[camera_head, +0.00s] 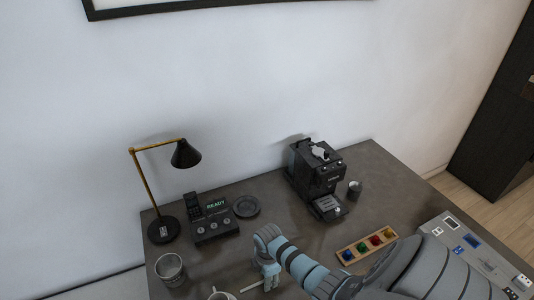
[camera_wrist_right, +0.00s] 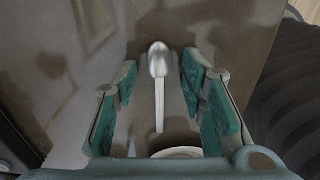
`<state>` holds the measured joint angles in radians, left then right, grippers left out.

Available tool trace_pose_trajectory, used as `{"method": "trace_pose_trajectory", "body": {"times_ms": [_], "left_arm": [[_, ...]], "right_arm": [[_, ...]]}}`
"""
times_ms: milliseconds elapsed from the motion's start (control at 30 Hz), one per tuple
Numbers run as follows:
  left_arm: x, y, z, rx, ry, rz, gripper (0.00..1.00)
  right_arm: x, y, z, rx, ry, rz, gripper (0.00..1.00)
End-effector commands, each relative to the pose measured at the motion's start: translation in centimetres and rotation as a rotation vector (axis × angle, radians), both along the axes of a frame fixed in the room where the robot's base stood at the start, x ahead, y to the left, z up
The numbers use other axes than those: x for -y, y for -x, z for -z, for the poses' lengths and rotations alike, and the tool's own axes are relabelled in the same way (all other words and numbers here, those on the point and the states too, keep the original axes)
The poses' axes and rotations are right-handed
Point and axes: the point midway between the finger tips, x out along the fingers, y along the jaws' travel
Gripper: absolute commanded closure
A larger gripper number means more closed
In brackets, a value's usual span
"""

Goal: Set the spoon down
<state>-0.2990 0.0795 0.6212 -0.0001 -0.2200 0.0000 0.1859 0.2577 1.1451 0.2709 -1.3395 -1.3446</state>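The silver spoon (camera_wrist_right: 159,75) shows in the right wrist view, with its bowl pointing away and its handle toward my gripper. It appears to lie on the dark table top (camera_wrist_right: 190,22). My right gripper (camera_wrist_right: 160,85) is open, with a teal-padded finger on each side of the spoon and a gap to both. In the head view my right gripper (camera_head: 270,279) is low over the table's front part. A thin pale strip (camera_head: 250,287) beside it looks like the spoon's handle. My left gripper is in neither view.
A white cup (camera_head: 221,295) stands at the front edge of view. A glass (camera_head: 170,269), a lamp (camera_head: 165,230), a phone (camera_head: 212,225), a dark dish (camera_head: 246,206), a coffee machine (camera_head: 318,178), a small cup (camera_head: 355,190) and a wooden tray (camera_head: 366,247) stand around. The table's centre is clear.

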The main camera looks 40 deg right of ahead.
Motion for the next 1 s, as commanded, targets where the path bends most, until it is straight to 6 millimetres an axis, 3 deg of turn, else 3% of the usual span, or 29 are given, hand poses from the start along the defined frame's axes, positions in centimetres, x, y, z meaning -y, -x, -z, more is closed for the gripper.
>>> {"method": "trace_pose_trajectory", "body": {"times_ms": [133,267,500,633,767,1000], "left_arm": [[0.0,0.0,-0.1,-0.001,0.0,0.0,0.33],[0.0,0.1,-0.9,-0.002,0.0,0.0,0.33],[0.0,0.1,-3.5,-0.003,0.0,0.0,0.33],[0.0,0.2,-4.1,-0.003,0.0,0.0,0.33],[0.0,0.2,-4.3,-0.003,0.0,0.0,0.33],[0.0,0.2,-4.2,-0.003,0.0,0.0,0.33]], "right_arm": [[0.0,0.0,-0.2,0.0,-0.001,0.0,0.62],[0.0,0.0,-1.7,0.001,-0.001,-0.001,0.62],[0.1,0.0,-8.5,0.004,0.001,-0.001,0.62],[0.1,0.0,-11.2,0.003,0.0,0.0,0.62],[0.1,0.0,-12.4,0.001,0.0,0.0,0.62],[0.1,0.1,-12.4,0.0,0.0,0.0,0.62]]}}
